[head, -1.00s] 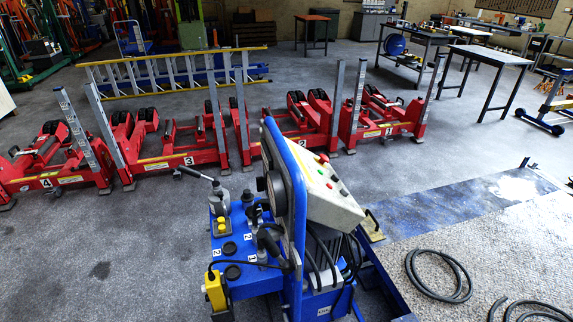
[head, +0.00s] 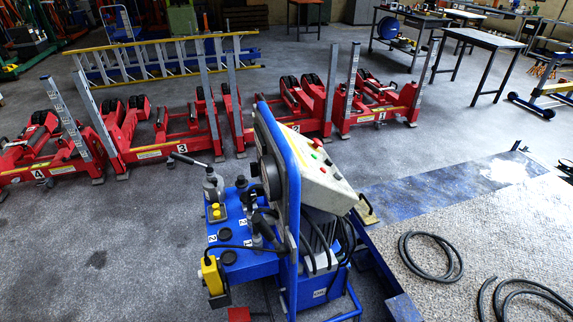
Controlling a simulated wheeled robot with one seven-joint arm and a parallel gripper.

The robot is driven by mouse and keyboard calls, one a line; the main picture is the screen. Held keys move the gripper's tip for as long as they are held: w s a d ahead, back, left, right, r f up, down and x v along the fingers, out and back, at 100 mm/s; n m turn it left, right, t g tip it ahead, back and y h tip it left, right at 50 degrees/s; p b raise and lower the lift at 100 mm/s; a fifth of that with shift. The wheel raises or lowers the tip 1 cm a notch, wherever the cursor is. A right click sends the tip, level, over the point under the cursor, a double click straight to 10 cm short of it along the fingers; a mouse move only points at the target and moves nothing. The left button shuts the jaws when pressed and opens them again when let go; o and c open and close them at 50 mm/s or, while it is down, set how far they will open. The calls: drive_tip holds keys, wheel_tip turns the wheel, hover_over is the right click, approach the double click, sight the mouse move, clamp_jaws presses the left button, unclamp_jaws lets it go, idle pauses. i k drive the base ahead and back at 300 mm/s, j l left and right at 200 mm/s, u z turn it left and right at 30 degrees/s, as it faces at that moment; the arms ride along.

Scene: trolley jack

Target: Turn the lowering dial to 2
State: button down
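The blue hydraulic unit (head: 250,262) stands upright in the middle of the head view. Its top carries black knobs, a lever with a black grip (head: 188,159), a yellow button (head: 216,211) and small white number labels, among them a 2 (head: 212,238). A large round black part (head: 270,178) sits beside the sloped control panel (head: 325,178), which has red and green buttons. I cannot tell which of these is the lowering dial, nor its setting. My gripper is not in view.
Red numbered jacks (head: 170,145) stand in a row behind the unit, with a yellow ladder (head: 165,62) beyond. A raised speckled platform (head: 500,225) with black hoses (head: 430,257) lies at right. The floor left of the unit is clear.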

sight(259, 192)
drive_tip(key=u, duration=0.45)
drive_tip(key=i+j+u, duration=0.25)
drive_tip(key=i+j, duration=0.45)
drive_tip(key=i+j+u, duration=0.25)
drive_tip(key=i+j, duration=0.35)
drive_tip(key=i, duration=0.15)
drive_tip(key=l, duration=0.45)
